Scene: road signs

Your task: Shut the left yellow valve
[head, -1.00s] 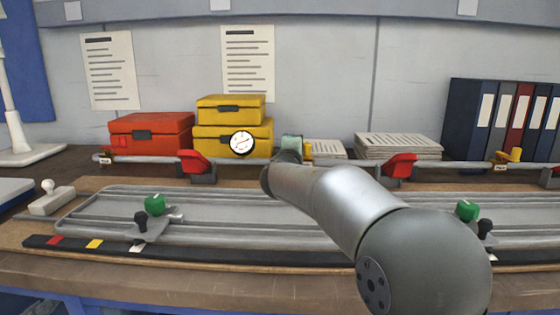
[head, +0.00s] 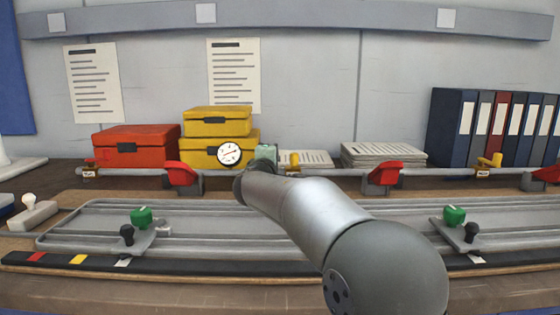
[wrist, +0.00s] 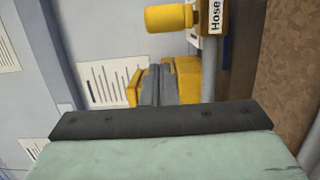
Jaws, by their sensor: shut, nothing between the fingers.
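The left yellow valve (head: 293,163) sits on the grey pipe, its handle pointing up, just right of my gripper's pale green housing. In the wrist view the valve's yellow handle (wrist: 170,18) shows at the top, sideways, with a label reading "Hose" on its mount. My gripper (wrist: 159,84) is shut and empty, its dark fingers apart from the handle. In the head view the fingers are hidden behind my arm and the housing. Another yellow valve (head: 489,162) sits further right on the pipe.
Red valves (head: 182,174) and (head: 382,176) flank the left yellow valve along the pipe (head: 335,172). Yellow cases (head: 219,150) with a gauge (head: 229,153) in front stand behind. Green knobs (head: 141,217) and (head: 454,216) rise from the grey tray in front.

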